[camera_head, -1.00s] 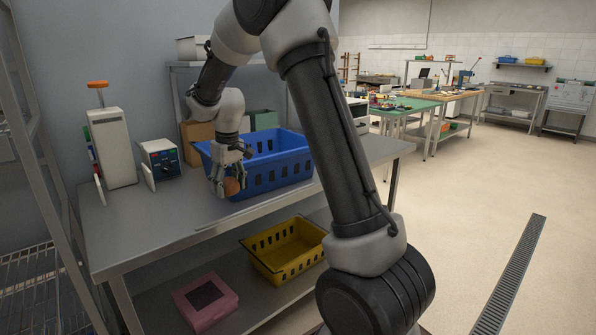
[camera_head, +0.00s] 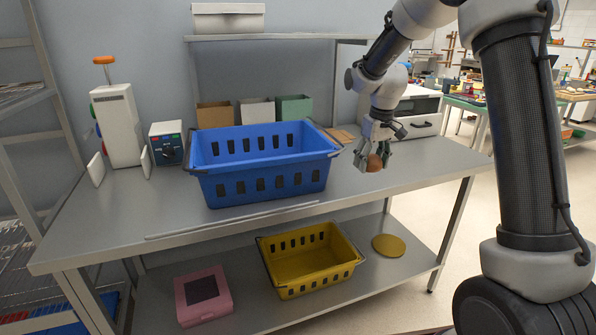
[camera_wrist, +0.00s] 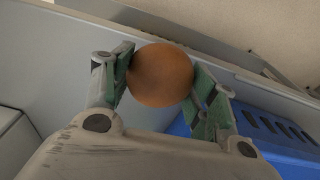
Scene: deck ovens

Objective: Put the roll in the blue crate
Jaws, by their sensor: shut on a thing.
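The round brown roll (camera_head: 375,163) is held between the fingers of my gripper (camera_head: 372,158), to the right of the blue crate in the head view. In the wrist view the roll (camera_wrist: 160,75) sits between both green-padded fingers of my gripper (camera_wrist: 160,82), which are shut on it. The blue crate (camera_head: 262,184) stands on the upper steel table, with slotted walls and an open top. Its near inside floor is hidden by its front wall. Part of the blue crate (camera_wrist: 265,135) also shows at the lower right of the wrist view.
The steel table (camera_head: 130,215) has bare room at its front and right. Three boxes, one being the green box (camera_head: 294,107), stand behind the crate. A white appliance (camera_head: 418,110) stands at right. A yellow crate (camera_head: 310,262) and pink box (camera_head: 203,297) are on the lower shelf.

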